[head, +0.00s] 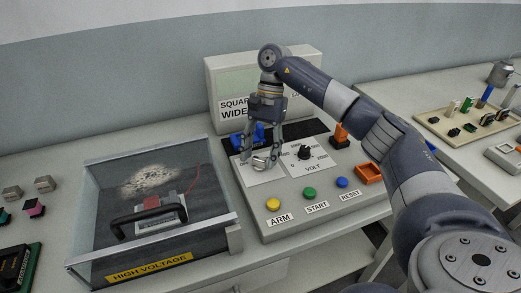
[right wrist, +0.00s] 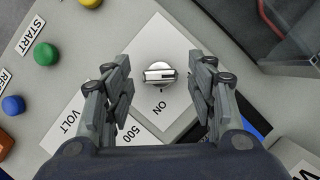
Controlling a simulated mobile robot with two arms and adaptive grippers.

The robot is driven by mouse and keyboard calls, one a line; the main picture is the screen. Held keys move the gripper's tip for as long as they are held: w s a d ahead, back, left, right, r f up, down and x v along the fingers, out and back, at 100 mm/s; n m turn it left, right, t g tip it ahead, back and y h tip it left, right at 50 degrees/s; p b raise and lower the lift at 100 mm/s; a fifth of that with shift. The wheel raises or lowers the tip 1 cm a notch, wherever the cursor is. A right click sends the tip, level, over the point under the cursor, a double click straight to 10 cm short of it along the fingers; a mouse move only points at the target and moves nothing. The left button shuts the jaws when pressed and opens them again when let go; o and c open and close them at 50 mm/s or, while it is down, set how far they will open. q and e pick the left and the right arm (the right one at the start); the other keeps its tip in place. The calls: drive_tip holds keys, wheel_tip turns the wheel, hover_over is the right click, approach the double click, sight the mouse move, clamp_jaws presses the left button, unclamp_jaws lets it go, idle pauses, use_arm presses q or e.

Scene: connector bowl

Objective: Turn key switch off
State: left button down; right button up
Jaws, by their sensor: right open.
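The silver key switch (right wrist: 160,75) sits on a white plate on the grey control panel (head: 345,201). In the right wrist view its bar lies nearly level, with a dark mark at the right end; the word ON is printed below it. My right gripper (head: 260,158) points down over the key switch in the head view. In the right wrist view its two fingers stand apart on either side of the switch, with clear gaps and no contact visible. It is open and empty. My left gripper is out of view.
The panel carries a black VOLT knob (head: 304,153), yellow ARM (head: 273,204), green START (head: 309,193) and blue RESET (head: 341,182) buttons. Left stands a clear HIGH VOLTAGE box (head: 94,229) with a black handle.

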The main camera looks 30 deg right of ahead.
drive_tip(key=v, duration=1.2)
idle(0.5)
